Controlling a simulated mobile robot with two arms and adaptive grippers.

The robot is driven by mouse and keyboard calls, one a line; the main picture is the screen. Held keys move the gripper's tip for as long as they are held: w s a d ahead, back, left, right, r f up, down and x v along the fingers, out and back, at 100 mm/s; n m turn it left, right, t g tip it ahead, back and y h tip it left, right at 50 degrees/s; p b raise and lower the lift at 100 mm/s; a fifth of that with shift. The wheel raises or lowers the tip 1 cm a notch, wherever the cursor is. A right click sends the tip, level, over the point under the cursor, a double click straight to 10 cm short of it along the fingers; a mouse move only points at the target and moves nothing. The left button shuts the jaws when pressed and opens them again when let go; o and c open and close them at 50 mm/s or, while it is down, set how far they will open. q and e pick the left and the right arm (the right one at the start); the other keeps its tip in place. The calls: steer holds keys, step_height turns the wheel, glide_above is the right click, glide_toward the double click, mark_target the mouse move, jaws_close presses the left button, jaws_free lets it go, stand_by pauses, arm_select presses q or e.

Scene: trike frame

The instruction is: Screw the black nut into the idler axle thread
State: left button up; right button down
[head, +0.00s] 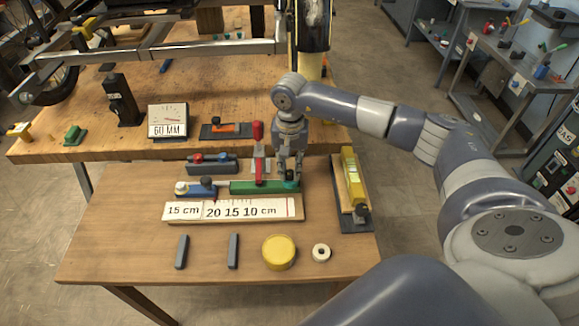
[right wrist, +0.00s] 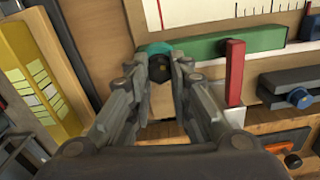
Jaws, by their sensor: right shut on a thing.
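My right gripper (head: 289,176) points down at the right end of the green bar (head: 258,187) on the near table. In the right wrist view its two fingertips (right wrist: 161,74) are closed around the sides of a small black nut (right wrist: 160,68). A teal round part (right wrist: 157,48) lies directly beyond the nut, at the end of the green bar (right wrist: 215,48). In the head view the teal part (head: 290,184) shows just below the fingertips. I cannot make out the axle thread or whether the nut is on it. My left gripper is not in view.
A red upright clamp (head: 258,152) stands close left of the gripper. A yellow level on a stand (head: 352,178) is to the right. The trike frame (head: 170,50) is behind.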

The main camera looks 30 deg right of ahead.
steer(key=m, duration=0.4)
steer(key=shift+d+m, duration=0.1)
steer(key=shift+m, duration=0.3)
steer(key=c, duration=1.7)
jaws_free()
steer(key=n, duration=0.5)
steer(key=shift+n, duration=0.3)
steer(key=n, duration=0.6)
steer(key=shift+a+n, duration=0.2)
steer(key=shift+n, duration=0.1)
